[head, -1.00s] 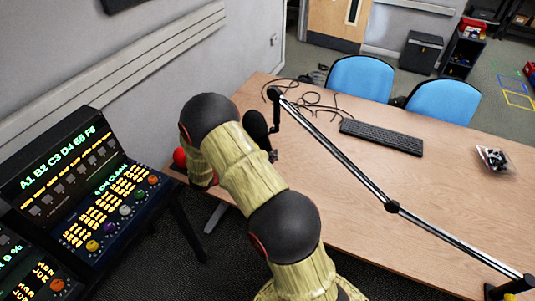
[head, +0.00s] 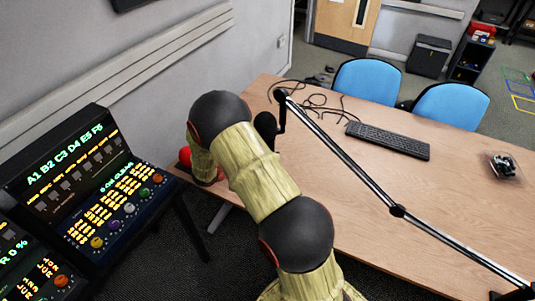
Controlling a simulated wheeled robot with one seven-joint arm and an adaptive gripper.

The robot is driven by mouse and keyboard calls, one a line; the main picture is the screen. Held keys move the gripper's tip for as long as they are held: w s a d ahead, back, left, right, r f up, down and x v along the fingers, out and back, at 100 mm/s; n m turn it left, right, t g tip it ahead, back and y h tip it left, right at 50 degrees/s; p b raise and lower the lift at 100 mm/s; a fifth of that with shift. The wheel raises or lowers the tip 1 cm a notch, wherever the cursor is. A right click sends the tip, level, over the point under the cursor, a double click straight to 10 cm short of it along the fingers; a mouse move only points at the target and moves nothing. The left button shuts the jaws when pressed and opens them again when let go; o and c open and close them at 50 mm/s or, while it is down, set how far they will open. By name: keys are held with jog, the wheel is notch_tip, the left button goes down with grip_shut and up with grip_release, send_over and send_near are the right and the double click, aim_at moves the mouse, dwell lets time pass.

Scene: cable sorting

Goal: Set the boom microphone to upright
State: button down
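The boom microphone's jointed metal arm (head: 345,158) runs from its base at the lower right, past a dark elbow joint (head: 397,211), up to its tip joint (head: 281,95). The black microphone head (head: 265,126) hangs below that tip near the table's left end, and my arm covers part of it. The boom lies low and slanted over the table, not upright. My own arm, with black joints and yellowish links, reaches up in front of the table's left end. My gripper is hidden behind my arm, so I cannot see whether it touches the microphone.
The wooden table (head: 330,200) carries a black keyboard (head: 388,140), tangled black cables (head: 318,101) and a clear tray of small dark parts (head: 503,166). Two blue chairs (head: 367,82) stand behind it. A lit control console (head: 90,190) is at the left. A red ball-like thing (head: 186,156) shows beside my arm.

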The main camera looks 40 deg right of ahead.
dwell(0.4)
jog(key=c, duration=1)
grip_release()
jog(key=v, duration=1.2)
jog(key=shift+w, duration=0.1)
